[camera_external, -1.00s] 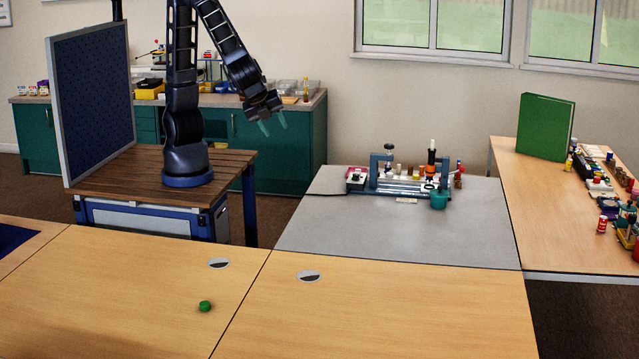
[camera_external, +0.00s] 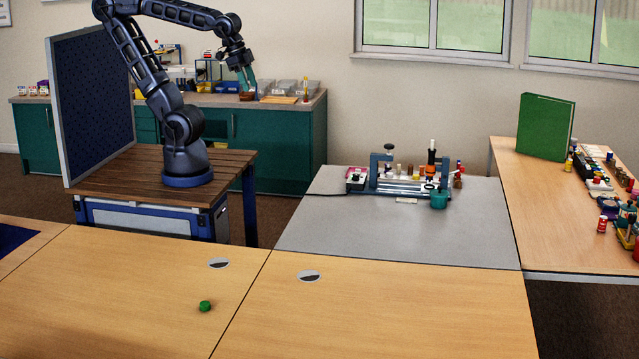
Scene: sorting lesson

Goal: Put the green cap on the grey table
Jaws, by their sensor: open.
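The green cap (camera_external: 205,306) is a small round piece lying on the left wooden table (camera_external: 110,290) near the front. The grey table (camera_external: 400,235) stands behind the right wooden table, at the middle right; its front half is bare. My gripper (camera_external: 249,84) has teal fingertips and hangs in the air at the upper left, in front of the back counter in the picture. It is open, with nothing seen in it, and far from the cap.
A rig with blue posts (camera_external: 405,180) and small parts takes up the back of the grey table. A green book (camera_external: 545,127) and many small items stand on the right side table (camera_external: 510,200). Round table inserts (camera_external: 219,263) lie behind the cap. The wood around the cap is clear.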

